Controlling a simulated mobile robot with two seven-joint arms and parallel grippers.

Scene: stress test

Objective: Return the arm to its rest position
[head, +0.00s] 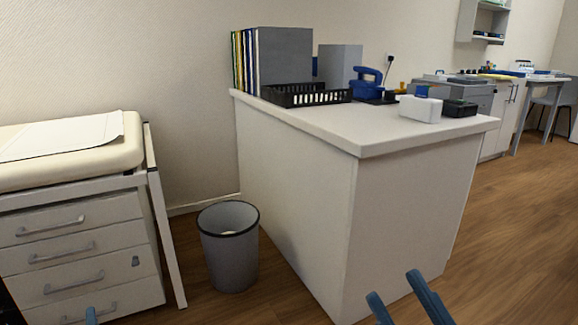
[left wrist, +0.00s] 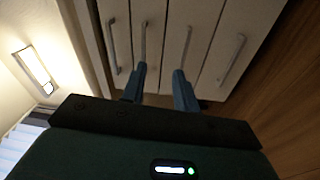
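My left gripper shows in the head view only as a small blue fingertip (head: 91,316) at the bottom edge, in front of the drawer cabinet. In the left wrist view its two blue fingers (left wrist: 160,70) stand apart with nothing between them, and the drawer fronts lie beyond. My right gripper (head: 396,284) shows at the bottom right of the head view. Its two blue fingers are spread and empty, in front of the white counter's lower part and the wooden floor. The rest of both arms is out of the head view.
A drawer cabinet (head: 80,247) under a padded couch (head: 70,150) stands at left. A grey waste bin (head: 229,252) stands between it and the white counter (head: 300,205). The counter carries folders, a black basket (head: 305,96) and boxes. Open wooden floor (head: 510,225) lies at right.

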